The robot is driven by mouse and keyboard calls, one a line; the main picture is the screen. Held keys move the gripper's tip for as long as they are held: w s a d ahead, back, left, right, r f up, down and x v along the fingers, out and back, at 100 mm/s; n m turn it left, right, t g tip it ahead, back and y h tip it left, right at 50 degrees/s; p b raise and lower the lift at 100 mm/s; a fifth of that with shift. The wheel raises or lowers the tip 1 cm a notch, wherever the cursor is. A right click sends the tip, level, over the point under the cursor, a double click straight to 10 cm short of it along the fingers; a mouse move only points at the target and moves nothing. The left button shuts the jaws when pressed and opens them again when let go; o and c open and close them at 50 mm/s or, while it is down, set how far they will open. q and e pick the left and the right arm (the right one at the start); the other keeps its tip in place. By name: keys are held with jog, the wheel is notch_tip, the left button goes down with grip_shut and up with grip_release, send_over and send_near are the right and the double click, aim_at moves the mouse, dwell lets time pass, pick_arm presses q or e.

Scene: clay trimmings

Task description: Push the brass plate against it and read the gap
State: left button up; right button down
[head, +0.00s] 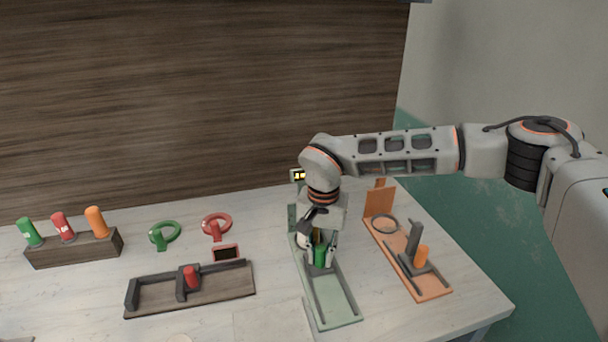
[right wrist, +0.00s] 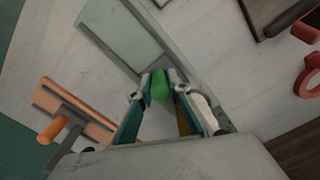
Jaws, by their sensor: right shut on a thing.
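My right gripper (head: 319,257) is over the pale green fixture (head: 338,300) and is shut on a green knob (head: 320,254). In the right wrist view the green knob (right wrist: 159,84) sits between the fingertips. What the knob is fixed to is hidden by the gripper. A brownish-yellow piece (right wrist: 183,122) shows between the fingers in the right wrist view; I cannot tell whether it is the brass plate. A small display (head: 298,175) with yellow marks stands behind the fixture, partly hidden by the arm; its reading is too small to tell. My left gripper is out of view.
An orange fixture (head: 428,287) with an orange knob (head: 421,256) stands close on the right. A dark wooden fixture (head: 215,290) with a red knob (head: 191,277) lies to the left.

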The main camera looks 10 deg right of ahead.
aim_at(329, 293)
jog(key=shift+s+p, duration=0.35)
jog(key=shift+s, duration=0.5)
jog(key=shift+s+d+p, duration=0.1)
jog(key=shift+s+p, duration=0.45)
jog(key=shift+s, duration=2.05)
jog(key=c, duration=0.9)
grip_release()
jog(key=shift+r, duration=0.1)
notch_tip(329, 293, up, 7)
jog(key=p, duration=0.3)
